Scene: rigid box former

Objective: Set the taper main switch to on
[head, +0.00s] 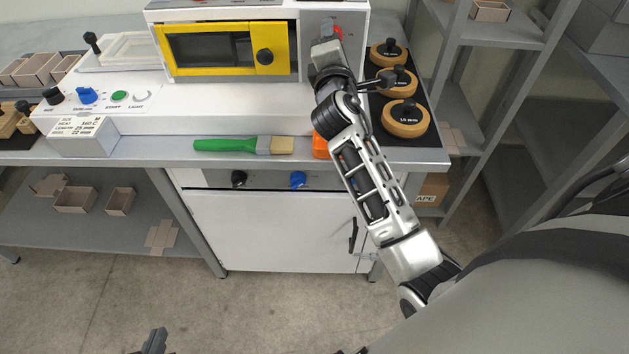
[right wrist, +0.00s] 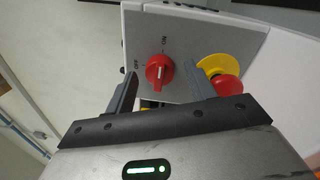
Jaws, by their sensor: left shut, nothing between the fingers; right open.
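The red rotary switch (right wrist: 160,72) sits on a grey panel in the right wrist view, with OFF printed to its left and ON above it. Its white mark runs roughly up and down the picture, about in line with ON. My right gripper (right wrist: 163,80) is open, one finger on each side of the switch; I cannot tell whether they touch it. In the head view my right arm reaches up to the grey panel (head: 316,20) and largely hides the switch. My left gripper (head: 153,342) is shut and empty at the bottom edge, far from the panel.
A red mushroom button (right wrist: 228,88) on a yellow base sits right beside the right-hand finger. A yellow-framed door (head: 188,72) is left of the panel; several round wooden weights (head: 404,125) stand right of it. A green-handled brush (head: 225,145) lies on the bench front.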

